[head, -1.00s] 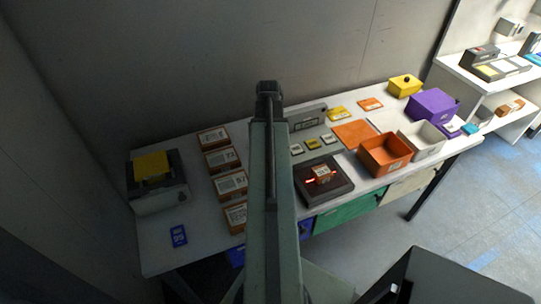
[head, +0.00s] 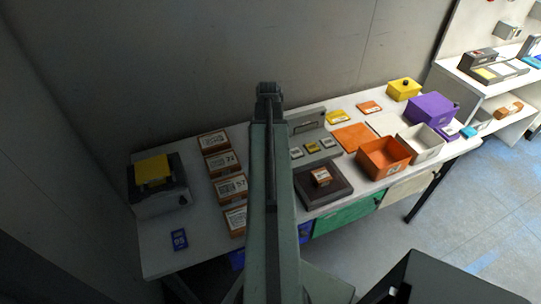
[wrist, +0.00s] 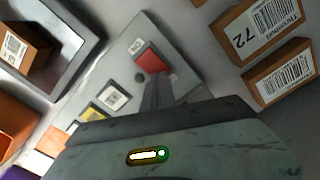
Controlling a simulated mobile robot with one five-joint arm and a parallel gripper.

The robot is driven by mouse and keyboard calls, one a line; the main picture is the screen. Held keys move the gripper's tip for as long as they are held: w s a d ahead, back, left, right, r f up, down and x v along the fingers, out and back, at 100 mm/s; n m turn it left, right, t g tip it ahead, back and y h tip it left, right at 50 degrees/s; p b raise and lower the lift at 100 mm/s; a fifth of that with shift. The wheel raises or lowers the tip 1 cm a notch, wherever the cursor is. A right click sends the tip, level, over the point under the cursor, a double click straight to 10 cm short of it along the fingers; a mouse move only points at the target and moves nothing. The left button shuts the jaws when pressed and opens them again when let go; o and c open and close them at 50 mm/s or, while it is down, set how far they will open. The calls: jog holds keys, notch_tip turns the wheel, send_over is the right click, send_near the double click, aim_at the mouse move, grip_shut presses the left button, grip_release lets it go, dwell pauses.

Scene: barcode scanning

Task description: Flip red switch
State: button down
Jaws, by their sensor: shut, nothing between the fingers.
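The red switch (wrist: 152,59) is a red block on a grey panel (wrist: 175,38) in the wrist view. In the head view the panel (head: 303,118) shows just right of my arm, and the switch is hidden. My gripper (wrist: 157,84) is shut and empty, with its dark fingers just below the red switch in the wrist view. I cannot tell whether they touch it. Small yellow and white labelled tiles (wrist: 113,98) sit on the same panel.
A dark scanner tray (head: 335,190) holds a small barcoded box (head: 320,177). Several barcoded boxes (head: 231,187) line up left of my arm. An orange bin (head: 384,158) and a white bin (head: 421,145) stand to the right. A dark printer-like device (head: 158,190) stands far left.

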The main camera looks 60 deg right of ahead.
notch_tip(320, 180, up, 5)
jog(key=p, duration=0.4)
jog(key=shift+s+f, duration=0.1)
dwell(0.3)
